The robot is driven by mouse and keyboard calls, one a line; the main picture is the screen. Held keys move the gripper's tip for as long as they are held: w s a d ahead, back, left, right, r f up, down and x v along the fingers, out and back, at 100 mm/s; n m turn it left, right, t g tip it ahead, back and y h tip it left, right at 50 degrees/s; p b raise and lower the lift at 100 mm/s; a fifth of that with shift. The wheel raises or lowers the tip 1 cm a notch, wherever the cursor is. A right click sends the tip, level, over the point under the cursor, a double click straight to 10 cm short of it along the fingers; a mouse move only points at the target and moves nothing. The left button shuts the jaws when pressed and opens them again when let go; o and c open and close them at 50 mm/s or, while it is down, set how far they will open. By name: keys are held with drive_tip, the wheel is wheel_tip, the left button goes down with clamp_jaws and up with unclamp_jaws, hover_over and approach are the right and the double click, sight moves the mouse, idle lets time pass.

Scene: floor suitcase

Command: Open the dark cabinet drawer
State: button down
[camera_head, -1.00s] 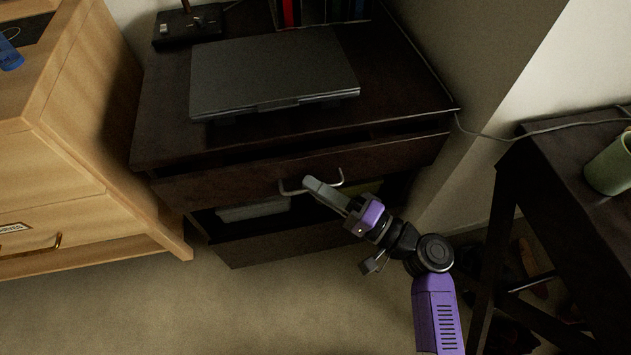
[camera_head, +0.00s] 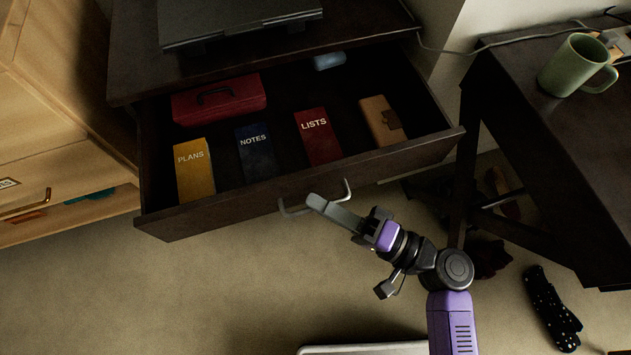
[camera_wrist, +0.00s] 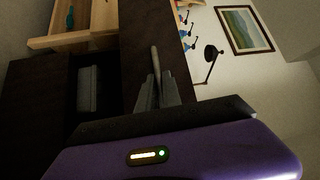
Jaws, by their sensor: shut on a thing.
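The dark cabinet (camera_head: 125,55) stands at the back, and its top drawer (camera_head: 240,211) is pulled far out toward me. Inside the drawer lie a red box, a yellow PLANS book, a dark blue NOTES book, a red LISTS book and a tan notebook. A metal bar handle (camera_head: 347,190) sits on the drawer front. My gripper (camera_head: 316,202) is shut on the handle's middle, which the fingers partly hide. In the wrist view my gripper's fingers (camera_wrist: 157,90) close around the handle bar (camera_wrist: 155,58).
A laptop (camera_head: 235,20) lies on the cabinet top. A light wooden cabinet (camera_head: 70,165) stands at the left. A dark table (camera_head: 560,140) with a green mug (camera_head: 575,65) is at the right. A dark dotted object (camera_head: 550,308) lies on the floor; the floor at front left is clear.

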drive_tip(key=shift+s+d, duration=0.15)
drive_tip(key=shift+s, duration=0.2)
drive_tip(key=c, duration=1.8)
unclamp_jaws()
drive_tip(key=v, duration=0.7)
drive_tip(key=shift+s+d, duration=0.25)
drive_tip(key=shift+d, duration=0.1)
drive_tip(key=shift+f, duration=0.15)
